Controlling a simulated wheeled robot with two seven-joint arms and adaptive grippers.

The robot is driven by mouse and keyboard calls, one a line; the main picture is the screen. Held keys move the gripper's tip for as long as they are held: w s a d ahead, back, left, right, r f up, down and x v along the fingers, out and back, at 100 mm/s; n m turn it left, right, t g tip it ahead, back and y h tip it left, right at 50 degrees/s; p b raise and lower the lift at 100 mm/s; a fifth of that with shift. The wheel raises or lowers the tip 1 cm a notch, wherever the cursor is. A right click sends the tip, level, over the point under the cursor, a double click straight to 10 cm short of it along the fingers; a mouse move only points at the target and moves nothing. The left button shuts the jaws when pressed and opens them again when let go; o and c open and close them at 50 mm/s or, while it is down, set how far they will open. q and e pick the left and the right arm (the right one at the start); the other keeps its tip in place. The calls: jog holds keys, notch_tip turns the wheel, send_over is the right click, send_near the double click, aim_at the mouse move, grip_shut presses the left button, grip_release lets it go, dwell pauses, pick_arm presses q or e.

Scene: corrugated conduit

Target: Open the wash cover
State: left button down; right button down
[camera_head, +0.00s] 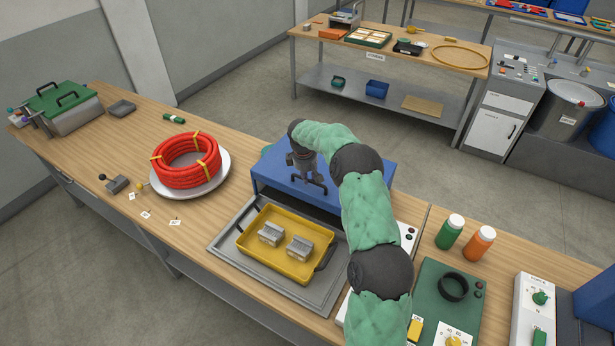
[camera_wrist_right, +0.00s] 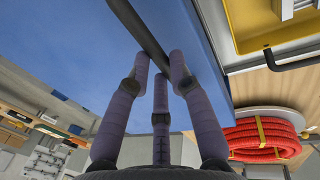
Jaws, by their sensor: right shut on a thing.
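The blue cover (camera_head: 352,190) lies behind the yellow tray in the head view and looks about level. Its underside or top, I cannot tell which, fills much of the right wrist view (camera_wrist_right: 60,50). A dark bar handle (camera_wrist_right: 139,30) runs along it. My right gripper (camera_head: 308,183) comes down over the cover from the right. In the right wrist view its three purple-grey fingers (camera_wrist_right: 160,72) are closed around the end of the bar. My arm hides the cover's right part in the head view. My left gripper is out of view.
In front of the cover is a yellow tray (camera_head: 246,246) with two grey metal blocks, on a grey metal tray (camera_head: 224,240). A red conduit coil (camera_head: 187,178) lies on a white disc to the left. Green and orange bottles (camera_head: 450,232) stand at the right.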

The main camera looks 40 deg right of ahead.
jog(key=c, duration=1.1)
grip_release()
jog(key=r, duration=0.4)
jog(key=a+r, duration=0.1)
jog(key=r, duration=0.3)
jog(key=s+a+r, duration=0.1)
jog(key=r, duration=0.2)
jog(key=shift+a+r, duration=0.1)
jog(key=shift+r, duration=0.3)
jog(key=shift+f, duration=0.15)
